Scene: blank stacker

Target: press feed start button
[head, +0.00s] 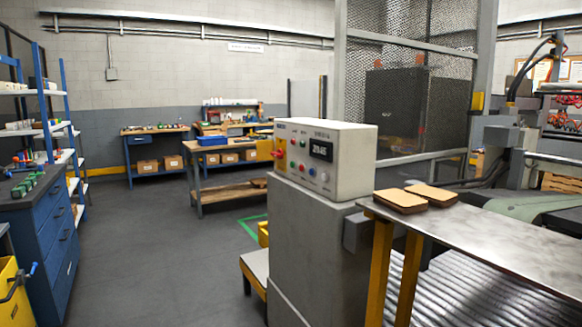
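A grey control box (345,160) stands on a grey pedestal (305,235) at the middle of the head view. Its front panel faces left and carries a dark display (321,149) with light digits. Several small buttons and lamps (301,166) in red, green, white and blue sit on the panel, and a larger red knob (279,154) sits on a yellow patch at its left end. The labels are too small to read, so I cannot tell which button is feed start. Neither of my grippers is in view.
Two brown blanks (401,201) lie on a metal table (500,237) right of the box, above rollers (450,290). A mesh fence (408,95) stands behind. A blue cabinet (45,240) and a yellow bin (12,295) are at left. The grey floor (165,250) between is clear.

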